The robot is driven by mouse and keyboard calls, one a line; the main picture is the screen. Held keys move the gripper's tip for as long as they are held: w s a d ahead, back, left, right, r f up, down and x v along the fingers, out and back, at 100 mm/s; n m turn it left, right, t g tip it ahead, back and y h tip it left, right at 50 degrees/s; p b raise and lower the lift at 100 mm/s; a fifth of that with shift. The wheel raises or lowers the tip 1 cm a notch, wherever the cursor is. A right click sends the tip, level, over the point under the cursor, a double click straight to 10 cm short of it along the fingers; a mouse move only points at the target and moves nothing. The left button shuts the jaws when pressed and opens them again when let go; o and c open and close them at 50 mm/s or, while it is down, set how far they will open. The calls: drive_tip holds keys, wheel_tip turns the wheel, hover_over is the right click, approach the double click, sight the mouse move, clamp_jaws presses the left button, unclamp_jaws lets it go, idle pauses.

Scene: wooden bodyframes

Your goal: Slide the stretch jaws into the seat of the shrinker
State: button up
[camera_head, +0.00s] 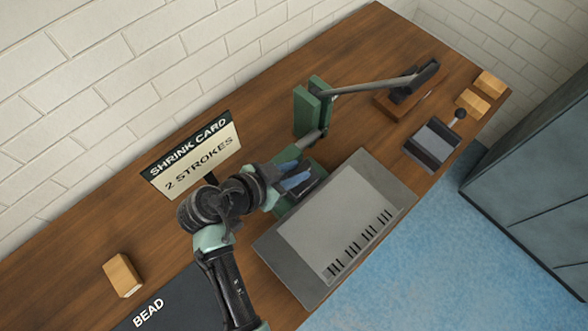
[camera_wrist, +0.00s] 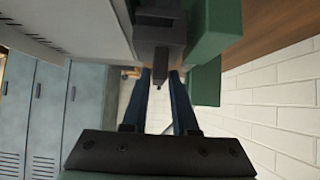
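The green shrinker (camera_head: 312,110) stands on the wooden bench with its long lever reaching right. Its green frame fills the upper right of the wrist view (camera_wrist: 215,45). My gripper (camera_head: 300,183) is at the low front of the shrinker, its blue fingers pointing at it. In the wrist view my fingers (camera_wrist: 160,75) close on both sides of a narrow dark tab under a dark grey block, which I take as the stretch jaws (camera_wrist: 158,35). The block lies beside the green frame. The seat is hidden, so I cannot tell whether the block is in it.
A grey plate with slots (camera_head: 345,220) lies in front of the shrinker. A grey block with a ball knob (camera_head: 433,145) and small wooden blocks (camera_head: 472,103) are at the right. The shrink card sign (camera_head: 195,155) stands behind my arm. A wooden block (camera_head: 122,275) is at left.

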drive_tip(key=o, duration=0.4)
drive_tip(key=shift+c, duration=0.2)
drive_tip(key=shift+s+f, duration=0.15)
drive_tip(key=shift+f, duration=0.1)
drive_tip(key=shift+s+a+r, duration=0.2)
drive_tip(key=shift+a+r, duration=0.1)
drive_tip(key=shift+r, duration=0.05)
drive_tip(key=b+v, duration=0.1)
drive_tip(key=v, duration=1.1)
drive_tip(key=shift+r+b, duration=0.2)
drive_tip(key=shift+b, duration=0.15)
